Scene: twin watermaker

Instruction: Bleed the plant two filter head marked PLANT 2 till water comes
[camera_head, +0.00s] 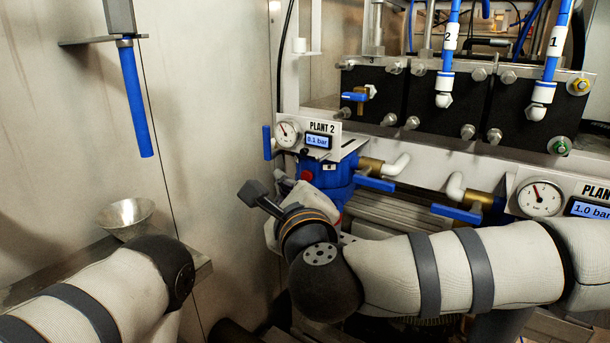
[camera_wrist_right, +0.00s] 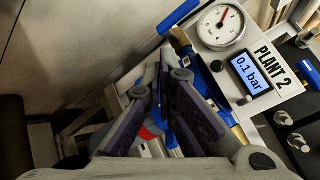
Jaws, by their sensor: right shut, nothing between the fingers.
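The PLANT 2 panel (camera_head: 321,128) carries a round gauge and a display reading 0.1 bar; it also shows in the right wrist view (camera_wrist_right: 270,55). Below it is the blue filter head (camera_head: 332,172), with a red knob (camera_head: 305,176) on its front left. My right gripper (camera_head: 288,187) is at the front left of this head, partly hidden by my wrist. In the right wrist view its fingers (camera_wrist_right: 166,80) are shut and empty, with blue parts behind and a bit of red below. No water is visible. My left gripper is out of view.
A blue lever (camera_head: 375,183) on a brass valve stands right of the head, and another blue handle (camera_head: 267,142) left of the panel. A metal funnel (camera_head: 125,217) sits at the left by the wall. The second gauge panel (camera_head: 541,197), reading 1.0 bar, is at the right.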

